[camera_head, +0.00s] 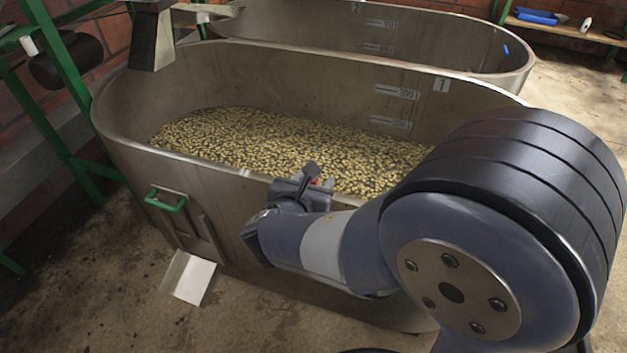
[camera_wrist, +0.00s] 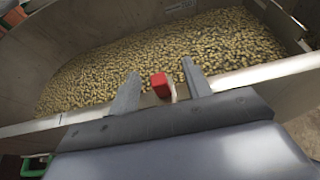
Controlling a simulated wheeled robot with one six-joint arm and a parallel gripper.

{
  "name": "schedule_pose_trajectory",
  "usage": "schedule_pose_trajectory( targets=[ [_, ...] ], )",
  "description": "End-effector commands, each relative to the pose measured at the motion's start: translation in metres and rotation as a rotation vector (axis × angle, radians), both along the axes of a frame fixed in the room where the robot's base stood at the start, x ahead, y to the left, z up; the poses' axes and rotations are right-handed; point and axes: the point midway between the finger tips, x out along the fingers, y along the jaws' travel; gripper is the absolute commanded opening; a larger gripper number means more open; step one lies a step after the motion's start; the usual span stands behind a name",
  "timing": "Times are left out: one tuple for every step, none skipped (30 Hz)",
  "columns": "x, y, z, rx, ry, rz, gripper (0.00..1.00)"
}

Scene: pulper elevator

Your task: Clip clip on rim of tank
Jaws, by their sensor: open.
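The metal tank (camera_head: 300,178) marked 1 holds a bed of pale beans. My gripper (camera_head: 308,178) is over its near rim; in the wrist view my gripper (camera_wrist: 160,88) is open, with a finger on each side of a small red clip (camera_wrist: 160,85). The clip appears to sit at the rim (camera_wrist: 250,75), with a pale part beside it, and gaps show between it and both fingers. Its lower part is hidden by my gripper. In the head view only a speck of red shows behind my gripper.
A second tank (camera_head: 440,22) marked 2 stands behind, with a small blue piece (camera_head: 506,50) on its inner wall. A metal spout (camera_head: 152,38) hangs over the first tank's left end.

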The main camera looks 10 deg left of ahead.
Motion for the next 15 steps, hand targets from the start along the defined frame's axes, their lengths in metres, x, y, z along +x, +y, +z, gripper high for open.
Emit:
schedule_pose_trajectory(
  targets=[
    [0.0,0.0,0.0,0.0,0.0,0.0,0.46],
    [0.0,0.0,0.0,0.0,0.0,0.0,0.46],
    [-0.001,0.0,0.0,0.0,0.0,0.001,0.46],
    [-0.002,0.0,0.001,0.0,0.0,0.001,0.46],
    [-0.003,0.001,0.002,0.0,0.0,0.001,0.46],
    [-0.006,0.001,0.003,0.001,0.0,0.002,0.46],
    [-0.008,0.002,0.004,0.0,0.0,0.003,0.46],
    [-0.011,0.002,0.006,0.001,0.0,0.004,0.46],
    [-0.017,0.003,0.009,0.002,0.0,0.005,0.46],
    [-0.021,0.003,0.011,0.002,-0.001,0.005,0.46],
    [-0.026,0.003,0.013,0.001,-0.001,0.005,0.46],
    [-0.033,0.004,0.016,0.002,0.0,0.007,0.46],
    [-0.038,0.005,0.018,0.001,0.0,0.006,0.46],
    [-0.044,0.005,0.021,0.002,-0.001,0.007,0.46],
    [-0.051,0.006,0.024,0.001,0.0,0.006,0.46]
  ],
)
